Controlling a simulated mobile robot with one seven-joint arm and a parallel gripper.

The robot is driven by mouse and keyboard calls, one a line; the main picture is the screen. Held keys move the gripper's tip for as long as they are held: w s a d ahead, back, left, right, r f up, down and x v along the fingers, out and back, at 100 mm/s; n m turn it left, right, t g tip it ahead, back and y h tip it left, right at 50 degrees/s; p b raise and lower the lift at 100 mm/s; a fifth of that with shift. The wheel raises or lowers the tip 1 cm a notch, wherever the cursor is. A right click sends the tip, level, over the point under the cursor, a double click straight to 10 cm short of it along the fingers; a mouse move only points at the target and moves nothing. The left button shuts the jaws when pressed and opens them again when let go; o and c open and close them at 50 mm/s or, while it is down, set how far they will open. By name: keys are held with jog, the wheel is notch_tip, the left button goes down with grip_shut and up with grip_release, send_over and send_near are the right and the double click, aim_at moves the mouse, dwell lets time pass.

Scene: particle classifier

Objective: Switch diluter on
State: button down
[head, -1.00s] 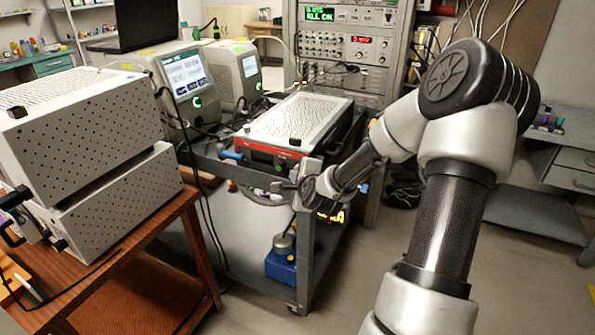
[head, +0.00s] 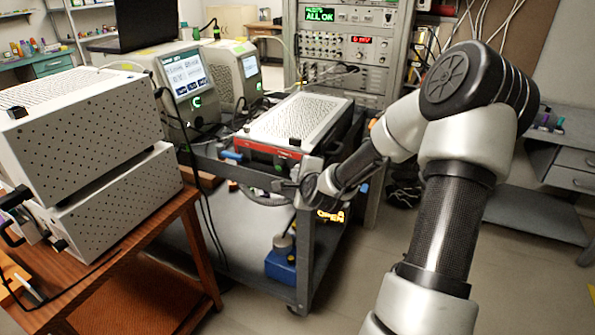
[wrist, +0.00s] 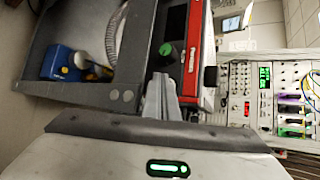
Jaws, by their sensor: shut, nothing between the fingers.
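A red-fronted instrument (head: 297,121) with a perforated white top stands on the upper shelf of the grey cart; I cannot tell for sure if it is the diluter. The wrist view shows its red front (wrist: 192,55), with a dark panel and a round green button (wrist: 167,48). My gripper (head: 284,185) is at the instrument's front, near the cart's edge. In the wrist view my gripper (wrist: 160,85) is shut and empty, its tips close below the panel in the picture. I cannot tell whether it touches anything.
The cart's shelf frame (head: 310,245) lies beside my wrist, with a blue device (head: 282,268) on the lower shelf. Two perforated boxes (head: 85,120) stand on a wooden table at left. Touchscreen instruments (head: 185,80) and a rack (head: 350,75) stand behind. Floor at right is clear.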

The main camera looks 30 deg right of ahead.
jog(key=shift+w+d, duration=0.25)
jog(key=shift+d, duration=0.2)
dwell(0.6)
jog(key=shift+a, duration=0.1)
jog(key=shift+s+a, duration=0.75)
jog(key=shift+a, duration=0.15)
jog(key=s+a, duration=0.1)
jog(key=a, duration=0.1)
jog(key=s+a, duration=0.2)
dwell(0.9)
